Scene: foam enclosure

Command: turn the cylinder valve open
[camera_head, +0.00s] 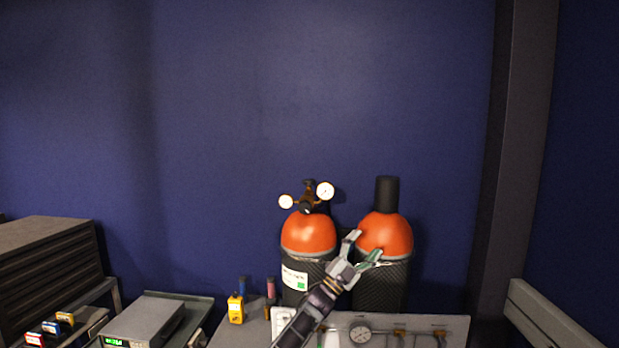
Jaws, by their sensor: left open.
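Two gas cylinders with orange domed tops stand side by side against the blue wall. The left cylinder (308,234) carries a valve (308,203) with a regulator and two white-faced gauges (325,191). The right cylinder (384,236) has a black cap (387,193) on top. My left gripper (366,246) is open and empty, in front of the cylinders and lower than the valve, with its fingers over the gap and the right cylinder. I cannot tell whether it touches the cylinder. My right gripper is not in view.
A panel (390,325) with a gauge and fittings stands at the bottom. A yellow device (236,309) and small bottles are left of the cylinders. A grey instrument (145,320) and a dark drawer cabinet (48,270) are further left. The space above the cylinders is clear.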

